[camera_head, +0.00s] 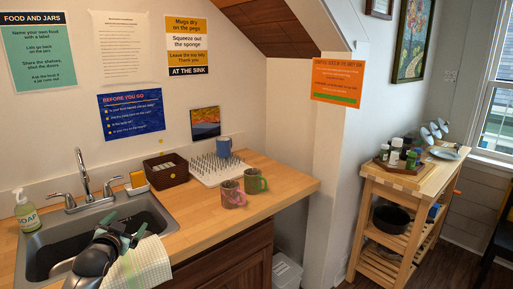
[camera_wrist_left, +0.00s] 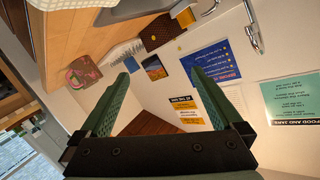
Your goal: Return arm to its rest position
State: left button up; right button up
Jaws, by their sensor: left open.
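My left arm comes in low at the left of the head view, over the sink (camera_head: 60,250). My left gripper (camera_head: 121,235) is open and empty near the sink's right edge, above a checked towel (camera_head: 145,266). In the wrist view its two green fingers stand wide apart, with nothing between the fingertips (camera_wrist_left: 160,75). My right gripper is not in view.
A pink mug (camera_head: 231,195) and a green mug (camera_head: 255,181) stand on the wooden counter (camera_head: 290,184). A peg rack (camera_head: 205,170) with a blue mug, a brown basket (camera_head: 166,171), a faucet (camera_head: 84,175) and a soap bottle (camera_head: 26,212) are behind. A cart (camera_head: 400,190) stands right.

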pick_arm(q)
jog(key=s+d+f+g+h, duration=0.1)
jog(key=s+d+f+h, duration=0.1)
jog(key=s+d+f, duration=0.6)
jog(key=s+d+f+g+h, duration=0.1)
jog(key=s+d+f, duration=0.3)
jog(key=s+f, duration=0.75)
jog(key=s+d+f+g, duration=0.2)
jog(key=s+d+f, duration=0.1)
jog(key=s, duration=0.7)
jog(key=s+d+f+n+g+h, duration=0.1)
jog(key=s+d+f, duration=0.3)
jog(key=s, duration=0.7)
notch_tip(320, 180, down, 3)
jog(key=shift+d+r+g+h, duration=0.2)
jog(key=shift+d+g+h, duration=0.1)
jog(key=shift+g, duration=0.1)
